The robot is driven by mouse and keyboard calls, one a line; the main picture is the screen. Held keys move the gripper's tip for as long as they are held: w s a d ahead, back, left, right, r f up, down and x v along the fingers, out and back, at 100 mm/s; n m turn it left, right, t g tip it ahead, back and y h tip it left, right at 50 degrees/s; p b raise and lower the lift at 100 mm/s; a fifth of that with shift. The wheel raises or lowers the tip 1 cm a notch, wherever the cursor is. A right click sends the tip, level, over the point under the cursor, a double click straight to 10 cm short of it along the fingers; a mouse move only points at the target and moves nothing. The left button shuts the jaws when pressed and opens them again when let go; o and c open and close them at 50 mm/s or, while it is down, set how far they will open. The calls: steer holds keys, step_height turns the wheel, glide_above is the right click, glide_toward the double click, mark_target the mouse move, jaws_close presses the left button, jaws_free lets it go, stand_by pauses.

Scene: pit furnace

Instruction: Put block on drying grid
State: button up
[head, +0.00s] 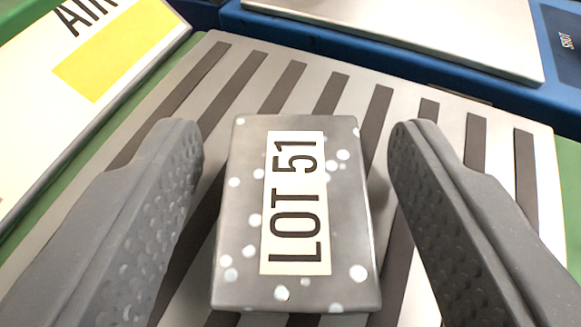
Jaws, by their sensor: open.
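A grey block (243,215) with white spots and a cream label reading "LOT 51" lies on a slatted metal grid (495,150), which looks like the drying grid. My gripper (295,145) is open, with one dark textured finger on each side of the block. A gap shows between each finger and the block, so neither appears to touch it. The block's underside is hidden.
A white sign with a yellow patch and partly cut-off lettering (110,55) stands at the upper left. A blue structure with a pale metal plate (420,25) lies behind the grid. Green surface (568,180) borders the grid. Bare slats surround the block.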

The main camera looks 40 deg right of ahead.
steer(key=p+v, duration=0.3)
steer(key=v, duration=0.9)
steer(key=shift+w, duration=0.1)
